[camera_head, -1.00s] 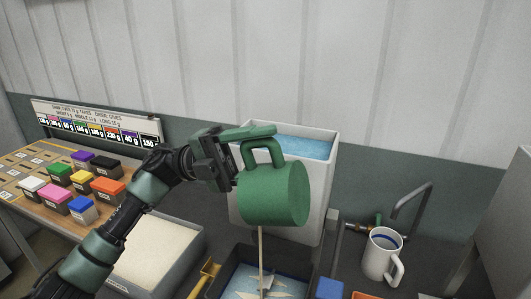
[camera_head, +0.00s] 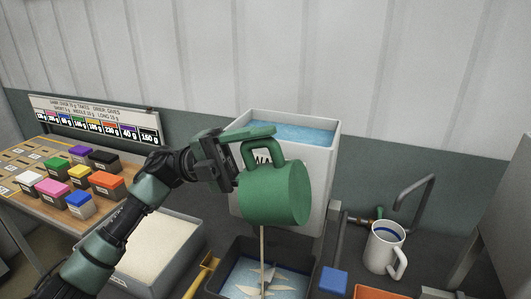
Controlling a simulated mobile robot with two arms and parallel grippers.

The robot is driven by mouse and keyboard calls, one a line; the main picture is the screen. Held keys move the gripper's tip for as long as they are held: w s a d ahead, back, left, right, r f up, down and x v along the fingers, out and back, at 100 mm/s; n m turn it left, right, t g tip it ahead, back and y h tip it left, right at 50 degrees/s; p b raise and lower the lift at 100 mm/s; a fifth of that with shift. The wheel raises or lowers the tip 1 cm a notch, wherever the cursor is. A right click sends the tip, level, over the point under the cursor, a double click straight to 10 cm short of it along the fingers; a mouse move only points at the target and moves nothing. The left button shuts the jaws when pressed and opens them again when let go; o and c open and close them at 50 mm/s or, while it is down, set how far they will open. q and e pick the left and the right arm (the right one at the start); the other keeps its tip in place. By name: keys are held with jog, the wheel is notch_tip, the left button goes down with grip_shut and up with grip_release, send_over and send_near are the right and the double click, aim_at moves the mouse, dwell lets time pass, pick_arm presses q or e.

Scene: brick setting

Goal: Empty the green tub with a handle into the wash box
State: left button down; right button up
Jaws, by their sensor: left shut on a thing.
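The green tub (camera_head: 272,196) hangs tipped on its side in the middle, its looped handle (camera_head: 268,148) at the top. My left gripper (camera_head: 236,146) is shut on the handle. A thin pale stream (camera_head: 263,243) falls from the tub's lower side into a dark box (camera_head: 215,282) below, which I take for the wash box. The box has a blue inside with a pale, spiky shape in it. The tub's mouth and inside are hidden, so I cannot tell how much it holds. My right gripper is not in view.
A white tank (camera_head: 320,165) of blue water stands behind the tub. A grey bin (camera_head: 196,240) of pale grains is at left. A white mug (camera_head: 384,250) and bent pipe (camera_head: 412,200) are at right. Coloured boxes (camera_head: 80,170) stand on a side table.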

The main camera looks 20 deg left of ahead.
pick_arm(q)
jog(key=shift+h, duration=0.5)
jog(key=shift+a+f+b, duration=0.2)
jog(key=shift+f+b, duration=1.4)
jog(key=shift+f, duration=0.25)
jog(key=shift+a+f+b, duration=0.2)
jog(key=shift+f+b, duration=1.45)
jog(key=shift+f, duration=0.25)
jog(key=shift+a+f+b, duration=0.2)
jog(key=shift+f+b, duration=1.4)
jog(key=shift+f, duration=0.25)
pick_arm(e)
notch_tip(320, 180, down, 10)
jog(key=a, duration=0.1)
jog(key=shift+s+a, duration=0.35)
pick_arm(q)
jog(key=shift+r, duration=0.1)
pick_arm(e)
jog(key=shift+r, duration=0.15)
pick_arm(q)
notch_tip(320, 180, up, 3)
jog(key=y+p, duration=0.6)
jog(key=p, duration=0.5)
jog(key=shift+r, duration=0.15)
jog(key=shift+y+p, duration=0.3)
jog(key=shift+p, duration=0.05)
jog(key=shift+f, duration=0.2)
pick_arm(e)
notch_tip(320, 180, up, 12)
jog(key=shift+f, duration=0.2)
